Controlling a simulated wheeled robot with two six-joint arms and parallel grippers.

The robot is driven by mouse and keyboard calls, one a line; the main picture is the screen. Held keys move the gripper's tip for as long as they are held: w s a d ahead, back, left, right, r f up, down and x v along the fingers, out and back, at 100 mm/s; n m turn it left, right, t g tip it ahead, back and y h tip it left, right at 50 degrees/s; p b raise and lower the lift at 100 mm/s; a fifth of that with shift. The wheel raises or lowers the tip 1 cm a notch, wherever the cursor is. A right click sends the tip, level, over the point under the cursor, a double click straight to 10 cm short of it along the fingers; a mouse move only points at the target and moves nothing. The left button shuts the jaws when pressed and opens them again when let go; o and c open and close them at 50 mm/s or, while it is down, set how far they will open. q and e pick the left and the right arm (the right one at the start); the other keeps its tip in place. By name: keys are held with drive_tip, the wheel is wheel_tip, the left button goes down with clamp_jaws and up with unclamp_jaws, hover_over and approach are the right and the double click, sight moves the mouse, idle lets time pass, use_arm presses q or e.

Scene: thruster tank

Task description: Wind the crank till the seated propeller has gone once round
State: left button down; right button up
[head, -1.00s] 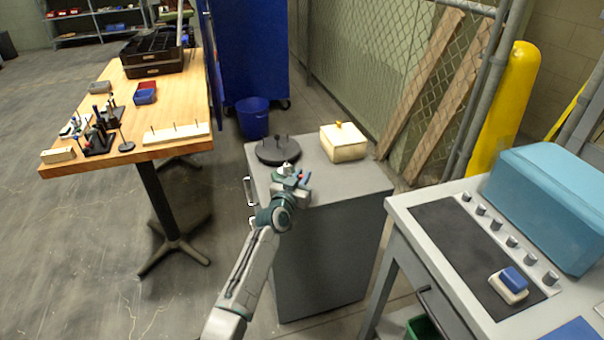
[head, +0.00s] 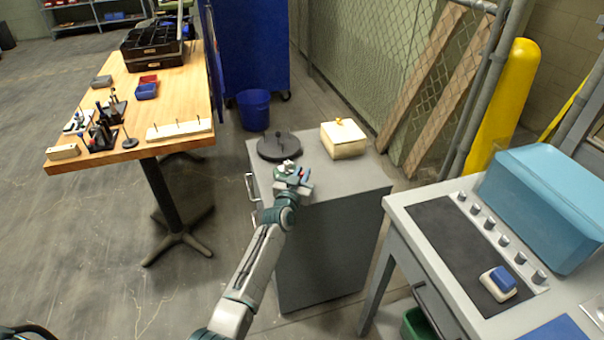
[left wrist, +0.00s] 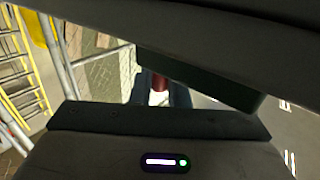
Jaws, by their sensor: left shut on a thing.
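My left gripper (head: 303,177) is over the near left part of the grey cabinet top (head: 350,185). It is shut on a small dark red piece (left wrist: 160,83), seen between its fingers in the left wrist view, which looks like the crank's handle. A small pale and green unit (head: 287,168) shows beside the gripper; the rest of the crank is hidden. A black round base (head: 279,148) with a short upright post stands just behind on the same cabinet. I cannot make out the propeller for certain. My right gripper is not in view.
A cream box (head: 345,143) with an orange knob stands at the cabinet's back right. A wooden table (head: 175,105) with racks and trays is at left. A grey bench (head: 408,215) with knobs and a blue case (head: 550,200) is at right. A blue bin (head: 253,112) stands behind.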

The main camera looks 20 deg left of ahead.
use_arm(q)
drive_tip(key=shift+f, duration=0.1)
drive_tip(key=c, duration=1.5)
unclamp_jaws()
drive_tip(key=shift+s, duration=0.15)
